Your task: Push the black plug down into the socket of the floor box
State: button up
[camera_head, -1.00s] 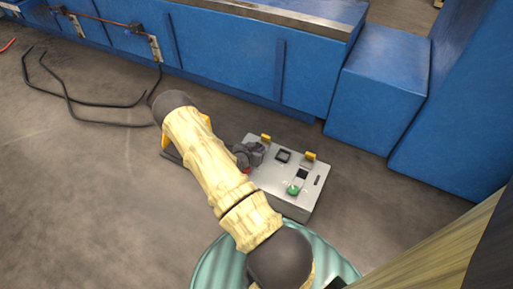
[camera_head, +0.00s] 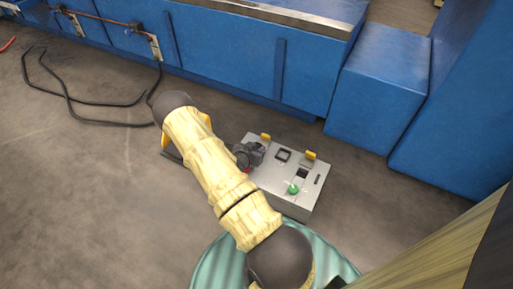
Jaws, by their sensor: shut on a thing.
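The floor box (camera_head: 283,196) is a grey metal box on the floor, right of my arm. Its top has a dark square opening (camera_head: 283,155), a second dark opening (camera_head: 302,173), and a green round part (camera_head: 293,189). My gripper (camera_head: 250,156) is dark and sits over the left part of the box top, left of the square opening. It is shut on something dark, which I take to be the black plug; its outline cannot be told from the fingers. A small red spot shows below it. Whether it touches the socket is hidden.
A black cable (camera_head: 110,104) lies on the floor at left. Blue cabinets (camera_head: 230,55) line the back. A round green ribbed top (camera_head: 213,265) is in front. Floor at left is mostly clear.

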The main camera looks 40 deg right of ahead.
jog(key=shift+f, duration=0.15)
jog(key=o, duration=1.1)
jog(key=shift+o, duration=0.2)
notch_tip(320, 180, up, 13)
jog(key=p, duration=1.1)
dwell(0.9)
